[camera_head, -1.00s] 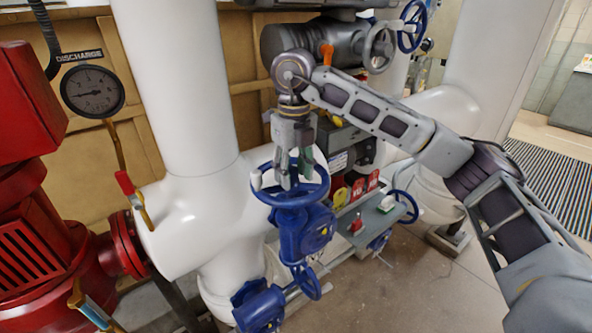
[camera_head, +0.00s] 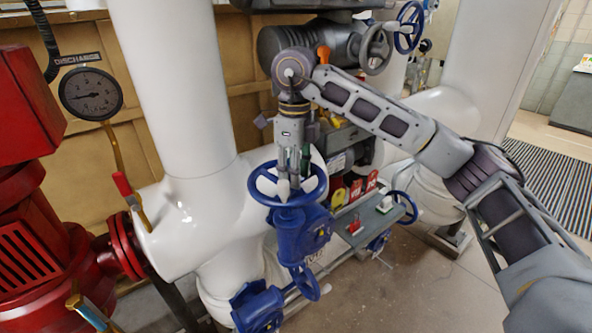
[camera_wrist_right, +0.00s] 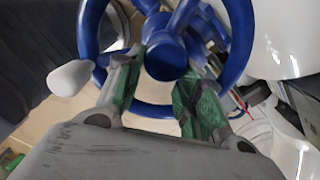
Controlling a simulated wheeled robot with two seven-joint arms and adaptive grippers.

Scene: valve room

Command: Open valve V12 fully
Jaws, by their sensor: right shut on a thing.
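My right gripper (camera_head: 293,186) points down into the wheel from above. In the right wrist view, the blue wheel (camera_wrist_right: 240,35) has a white knob (camera_wrist_right: 70,78) on its rim at left. The gripper's green-padded fingers (camera_wrist_right: 163,88) lie on either side of the hub (camera_wrist_right: 166,58), shut on the wheel. The exact contact is partly hidden. My left gripper is out of view.
A red pump (camera_head: 30,190) and a discharge gauge (camera_head: 90,93) stand at left. A grey shelf (camera_head: 375,217) with red and yellow tags lies just right of the valve. Other handwheels (camera_head: 410,27) are behind.

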